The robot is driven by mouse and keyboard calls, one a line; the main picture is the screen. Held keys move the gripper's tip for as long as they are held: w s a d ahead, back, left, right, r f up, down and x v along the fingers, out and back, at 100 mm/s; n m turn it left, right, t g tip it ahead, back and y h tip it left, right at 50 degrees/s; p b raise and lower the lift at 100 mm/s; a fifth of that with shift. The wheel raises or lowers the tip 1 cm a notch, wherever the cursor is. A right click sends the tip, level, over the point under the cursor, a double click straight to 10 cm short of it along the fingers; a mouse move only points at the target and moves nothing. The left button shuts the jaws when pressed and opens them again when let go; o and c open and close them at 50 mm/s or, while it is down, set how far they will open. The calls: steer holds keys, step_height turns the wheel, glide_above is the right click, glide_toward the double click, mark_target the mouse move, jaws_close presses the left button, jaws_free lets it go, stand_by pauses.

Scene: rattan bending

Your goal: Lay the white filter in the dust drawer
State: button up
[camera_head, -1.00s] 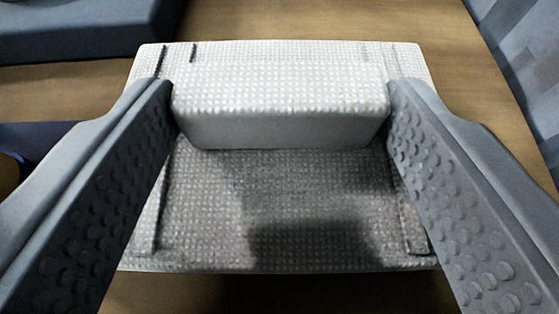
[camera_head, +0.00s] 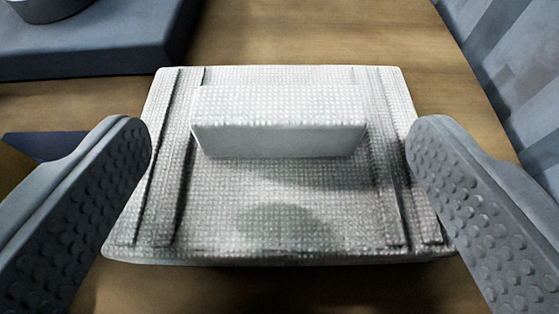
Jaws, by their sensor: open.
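The white filter (camera_head: 282,185) is a pale, dimpled rectangular plate with grooves along its left and right sides. It lies flat in the middle of the view, with wood showing around it. A raised white block (camera_head: 280,132) stands across its upper half. My gripper (camera_head: 278,137) is open, with one studded grey finger on each side of the block. Both fingertips are clear of the block, with a wide gap on each side, and nothing is held. I cannot make out a dust drawer as a separate thing; whatever is under the plate is hidden.
A dark blue-grey slab (camera_head: 100,45) with a round grey object (camera_head: 45,8) on it stands at the upper left. A dark blue shape lies behind the left finger. A blue-grey panelled surface (camera_head: 510,70) runs along the right. Bare wooden surface (camera_head: 310,40) shows behind the plate.

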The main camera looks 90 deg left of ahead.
steer(key=v, duration=1)
steer(key=shift+d, duration=0.15)
steer(key=shift+r, duration=0.15)
